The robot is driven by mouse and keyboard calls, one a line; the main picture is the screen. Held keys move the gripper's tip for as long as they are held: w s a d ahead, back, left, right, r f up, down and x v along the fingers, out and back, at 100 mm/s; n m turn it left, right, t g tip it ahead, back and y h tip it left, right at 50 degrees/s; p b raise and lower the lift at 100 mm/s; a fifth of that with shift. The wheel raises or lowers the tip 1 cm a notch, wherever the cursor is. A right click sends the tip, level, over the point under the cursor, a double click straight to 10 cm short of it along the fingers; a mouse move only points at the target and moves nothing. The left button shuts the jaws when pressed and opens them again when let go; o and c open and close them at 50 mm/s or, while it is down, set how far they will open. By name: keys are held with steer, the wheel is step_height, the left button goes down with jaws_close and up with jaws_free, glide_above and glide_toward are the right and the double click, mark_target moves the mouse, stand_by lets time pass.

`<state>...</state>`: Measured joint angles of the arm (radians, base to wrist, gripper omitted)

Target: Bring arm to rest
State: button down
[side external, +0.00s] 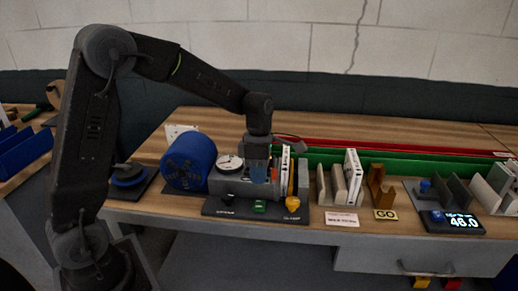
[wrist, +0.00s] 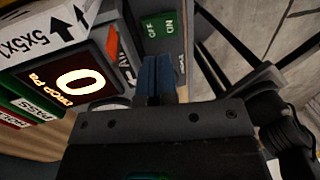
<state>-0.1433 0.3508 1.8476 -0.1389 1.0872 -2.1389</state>
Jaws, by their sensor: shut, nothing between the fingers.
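My gripper (side external: 258,168) points down over the grey test machine (side external: 232,184), which has a round dial on top. Its blue fingers are together with nothing between them; they also show in the wrist view (wrist: 158,76). In the side view I cannot tell whether the fingertips touch the machine. A white filter box (side external: 285,167) stands upright at the machine's right end. Another white box (side external: 352,176) stands upright in a holder further right. In the wrist view, a lit display (wrist: 78,84) reads 0, and a green OFF/ON switch (wrist: 161,27) is beyond the fingers.
A large blue cylinder (side external: 188,161) is left of the machine. Long green (side external: 420,165) and red (side external: 400,148) bins run along the back. A GO holder (side external: 386,213) and a scale reading 46.0 (side external: 452,222) are at right. The table's front edge is close to the machine.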

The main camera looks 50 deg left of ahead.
step_height(320, 180, up, 7)
steer(key=w+a, duration=0.1)
steer(key=s+d+r+m+t, duration=0.1)
steer(key=s+m+t, duration=0.1)
steer(key=s+m, duration=0.4)
steer(key=s+d+r+m+t+y, duration=0.1)
steer(key=s+d+m+t, duration=0.1)
steer(key=s+m, duration=0.5)
steer(key=s+d+r+m+t, duration=0.1)
steer(key=s+m, duration=0.6)
steer(key=m, duration=0.7)
steer(key=shift+s+d+r+t+y, duration=0.3)
steer(key=shift+r+t, duration=0.2)
steer(key=shift+t, duration=0.5)
steer(key=shift+w, duration=0.1)
